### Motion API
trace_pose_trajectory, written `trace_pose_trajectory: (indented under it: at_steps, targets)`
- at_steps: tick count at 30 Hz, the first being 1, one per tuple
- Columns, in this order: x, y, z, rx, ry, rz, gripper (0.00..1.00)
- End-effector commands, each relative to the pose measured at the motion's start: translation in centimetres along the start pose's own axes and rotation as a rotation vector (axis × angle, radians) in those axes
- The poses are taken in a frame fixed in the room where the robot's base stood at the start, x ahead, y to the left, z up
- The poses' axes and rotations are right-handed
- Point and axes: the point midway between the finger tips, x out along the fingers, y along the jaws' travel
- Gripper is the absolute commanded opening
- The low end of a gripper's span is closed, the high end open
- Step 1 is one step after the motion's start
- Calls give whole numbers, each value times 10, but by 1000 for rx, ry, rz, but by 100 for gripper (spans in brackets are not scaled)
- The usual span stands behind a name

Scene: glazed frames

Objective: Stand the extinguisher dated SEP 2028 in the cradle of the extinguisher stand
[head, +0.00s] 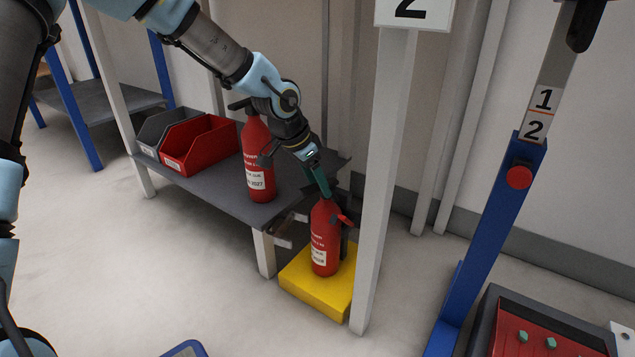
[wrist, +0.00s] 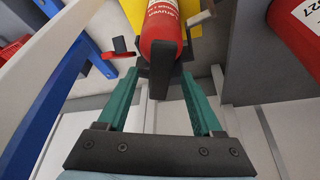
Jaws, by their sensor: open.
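A red extinguisher (head: 325,240) stands upright on a yellow block-like base (head: 312,292), beside a white post. Its label appears to end in 2028; the month is too small to read. My gripper (head: 322,190) is open at its top, from above. In the wrist view the green fingers (wrist: 158,76) lie on either side of the black valve head of this extinguisher (wrist: 160,28), with gaps visible. A second red extinguisher (head: 257,160), its label ending in 2027, stands on the grey shelf; part of it shows in the wrist view (wrist: 300,25). Cradle details are mostly hidden.
The grey shelf (head: 222,192) holds a red bin (head: 200,145) and a dark grey bin (head: 163,130). The white post (head: 385,170) rises close to the yellow base's right side. A blue post (head: 490,240) stands farther right. Floor at left is clear.

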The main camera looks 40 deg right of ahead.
Motion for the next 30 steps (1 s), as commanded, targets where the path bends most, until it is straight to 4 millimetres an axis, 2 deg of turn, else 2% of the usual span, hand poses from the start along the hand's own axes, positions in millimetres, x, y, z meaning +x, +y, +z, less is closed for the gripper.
trace_pose_trajectory:
  at_steps: [1, 9, 15, 21, 28, 30]
  targets:
    - [-12, -1, -2, -1, 1, -2, 67]
    - [-69, -1, -3, -2, 1, -2, 67]
    - [-102, -1, -2, -1, 0, 0, 67]
    - [-116, 0, -1, 0, 1, 2, 67]
    - [-116, 0, 0, -1, 1, 2, 67]
    - [-118, -3, 5, -15, -8, -4, 67]
